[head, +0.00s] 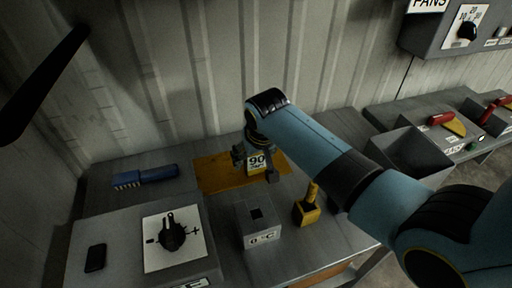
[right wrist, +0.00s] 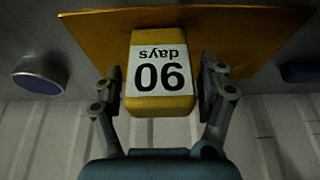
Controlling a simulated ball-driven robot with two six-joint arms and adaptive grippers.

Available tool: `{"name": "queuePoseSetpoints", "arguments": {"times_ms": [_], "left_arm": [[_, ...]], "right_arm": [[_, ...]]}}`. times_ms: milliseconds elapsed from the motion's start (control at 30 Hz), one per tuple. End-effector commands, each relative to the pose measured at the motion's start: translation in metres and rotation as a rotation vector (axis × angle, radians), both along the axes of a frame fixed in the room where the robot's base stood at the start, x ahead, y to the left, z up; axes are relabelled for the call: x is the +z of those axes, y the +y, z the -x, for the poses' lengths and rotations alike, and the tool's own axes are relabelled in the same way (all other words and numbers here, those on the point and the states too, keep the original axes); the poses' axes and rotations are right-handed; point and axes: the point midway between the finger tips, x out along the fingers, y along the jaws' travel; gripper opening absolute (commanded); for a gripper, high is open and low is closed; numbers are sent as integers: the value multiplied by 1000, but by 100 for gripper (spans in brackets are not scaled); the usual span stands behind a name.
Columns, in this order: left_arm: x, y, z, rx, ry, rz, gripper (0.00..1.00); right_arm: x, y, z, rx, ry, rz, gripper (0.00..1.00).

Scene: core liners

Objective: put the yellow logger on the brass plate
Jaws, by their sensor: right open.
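The yellow logger (right wrist: 160,75), a block with a white "90 days" label, is at the brass plate (right wrist: 230,25) in the right wrist view. It appears to rest on the plate. In the head view the logger (head: 256,163) shows partly behind my right gripper, over the right part of the plate (head: 212,175). My right gripper (right wrist: 160,88) is open, with one finger on each side of the logger; it also shows in the head view (head: 256,165). I cannot tell whether the fingers touch the logger. My left gripper is not in view.
A blue brush (head: 146,177) lies left of the plate. A grey "0°C" box (head: 257,225), a yellow handled piece (head: 308,208) and a dial panel (head: 140,240) stand in front. A round grey thing (right wrist: 38,76) is beside the plate. The corrugated wall rises behind.

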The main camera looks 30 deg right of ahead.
Motion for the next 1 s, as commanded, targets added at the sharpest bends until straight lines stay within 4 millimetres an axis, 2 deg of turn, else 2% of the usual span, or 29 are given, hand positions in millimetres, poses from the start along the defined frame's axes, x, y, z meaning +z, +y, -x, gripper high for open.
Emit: {"name": "queuePoseSetpoints", "arguments": {"times_ms": [300,500,700,1000], "left_arm": [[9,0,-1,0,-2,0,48],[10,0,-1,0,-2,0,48],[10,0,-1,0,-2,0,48],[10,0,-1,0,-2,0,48]], "right_arm": [[63,7,24,-1,-3,-1,76],[94,10,37,0,-2,1,76],[106,11,42,0,0,0,76],[106,11,43,0,1,0,76]]}}
